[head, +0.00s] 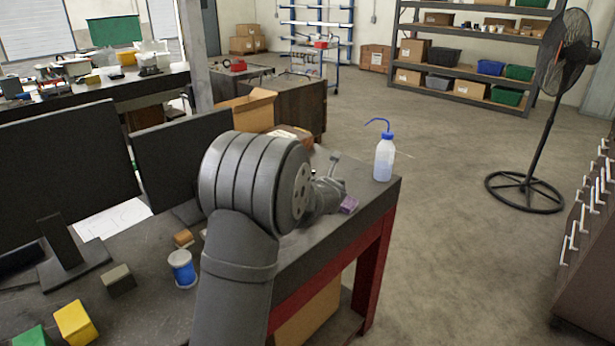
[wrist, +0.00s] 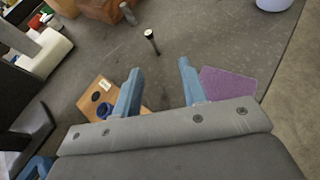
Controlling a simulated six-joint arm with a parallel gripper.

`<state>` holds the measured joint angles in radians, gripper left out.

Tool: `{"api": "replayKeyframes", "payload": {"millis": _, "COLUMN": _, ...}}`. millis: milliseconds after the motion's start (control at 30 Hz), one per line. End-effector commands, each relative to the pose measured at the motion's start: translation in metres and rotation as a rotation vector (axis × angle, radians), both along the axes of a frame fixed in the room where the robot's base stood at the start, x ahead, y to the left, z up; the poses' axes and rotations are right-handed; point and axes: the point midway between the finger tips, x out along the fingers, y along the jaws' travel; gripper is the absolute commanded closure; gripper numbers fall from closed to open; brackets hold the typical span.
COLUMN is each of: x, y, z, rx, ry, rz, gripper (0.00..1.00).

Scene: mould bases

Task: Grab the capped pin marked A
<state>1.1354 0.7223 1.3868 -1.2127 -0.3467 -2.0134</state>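In the wrist view, a pin with a pale cap and a dark shaft (wrist: 151,40) is on the dark bench top, ahead of my gripper. A second, greyer pin (wrist: 128,14) is farther off to its left. I cannot read a letter on either pin. My gripper (wrist: 160,66) has two blue fingers spread apart with nothing between them, and both pins are beyond the fingertips. A wooden base with dark holes (wrist: 88,103) lies at the left finger, partly hidden by it. In the head view my arm hides the pins and the wooden base.
A purple pad (wrist: 228,84) lies right of the fingers. A wash bottle (head: 384,160) stands near the bench's far right corner. A blue spool-like item (head: 182,268), a grey block (head: 118,280) and monitors (head: 60,165) are on the bench left of my arm. Bare bench surrounds the pale-capped pin.

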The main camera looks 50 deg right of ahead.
Motion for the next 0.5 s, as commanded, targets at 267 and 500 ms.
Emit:
{"api": "replayKeyframes", "payload": {"millis": 267, "x": 0.008, "y": -0.049, "z": 0.034, "rx": 0.312, "ry": -0.405, "rz": -0.454, "gripper": 0.61}}
{"api": "replayKeyframes", "payload": {"millis": 500, "x": 0.014, "y": -0.071, "z": 0.057, "rx": 0.62, "ry": -0.883, "rz": -0.877, "gripper": 0.61}}
